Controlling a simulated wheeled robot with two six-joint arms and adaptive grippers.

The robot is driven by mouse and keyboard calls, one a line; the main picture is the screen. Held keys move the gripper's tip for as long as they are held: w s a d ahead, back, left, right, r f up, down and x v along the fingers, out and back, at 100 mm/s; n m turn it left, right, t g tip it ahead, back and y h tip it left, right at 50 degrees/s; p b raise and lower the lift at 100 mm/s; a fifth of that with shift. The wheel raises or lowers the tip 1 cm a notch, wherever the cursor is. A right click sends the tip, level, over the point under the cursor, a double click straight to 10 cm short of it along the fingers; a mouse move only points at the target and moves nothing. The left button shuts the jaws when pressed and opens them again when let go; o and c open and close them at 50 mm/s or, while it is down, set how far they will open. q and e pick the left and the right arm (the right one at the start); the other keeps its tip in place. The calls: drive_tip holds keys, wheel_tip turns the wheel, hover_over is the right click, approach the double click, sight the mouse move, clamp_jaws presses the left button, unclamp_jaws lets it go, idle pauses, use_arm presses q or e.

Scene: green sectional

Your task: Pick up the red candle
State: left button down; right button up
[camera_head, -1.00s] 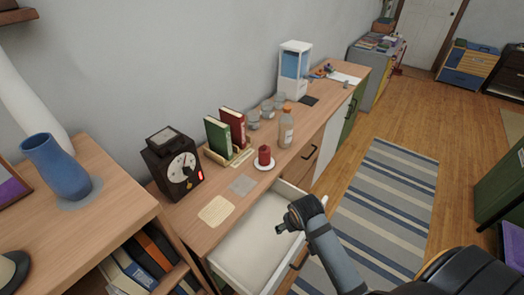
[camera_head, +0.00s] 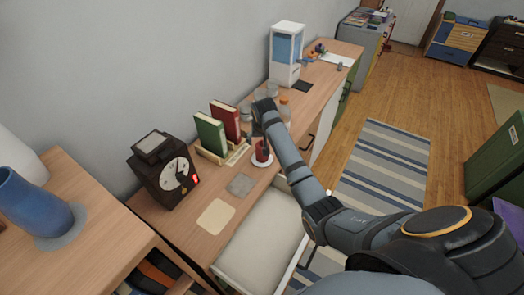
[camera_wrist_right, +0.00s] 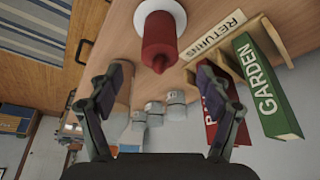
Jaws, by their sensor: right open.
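The red candle (camera_head: 262,155) stands upright on a small white plate (camera_head: 268,164) on the wooden counter. My right gripper (camera_head: 260,134) is at the candle's upper far side in the head view and partly covers it. In the right wrist view the candle (camera_wrist_right: 158,42) appears inverted, with the plate (camera_wrist_right: 178,12) above it. The open fingers of my right gripper (camera_wrist_right: 163,72) lie to either side of the candle's line, with the candle just beyond the tips. Nothing is held. My left gripper is out of view.
Green and red books (camera_head: 211,134) stand in a holder beside the candle. A black scale (camera_head: 165,173) stands left. An open drawer (camera_head: 262,250) juts out below the counter.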

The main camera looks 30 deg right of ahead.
sight(262, 143)
drive_tip(key=x, duration=0.2)
drive_tip(key=shift+w+f, duration=0.25)
drive_tip(key=shift+w, duration=0.1)
drive_tip(key=shift+w+f, duration=0.1)
drive_tip(key=shift+f, duration=0.1)
drive_tip(key=shift+w+d+f+p, duration=0.2)
drive_tip(key=shift+d+f+p, duration=0.05)
drive_tip(key=shift+f+p, duration=0.15)
drive_tip(key=x, duration=0.4)
drive_tip(key=shift+w+d, duration=0.1)
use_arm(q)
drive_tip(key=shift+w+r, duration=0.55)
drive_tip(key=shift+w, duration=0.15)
use_arm(e)
drive_tip(key=shift+r, duration=0.1)
drive_tip(key=c, duration=0.5)
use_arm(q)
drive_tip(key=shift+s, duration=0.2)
use_arm(e)
drive_tip(key=c, duration=1)
drive_tip(key=shift+o, duration=0.2)
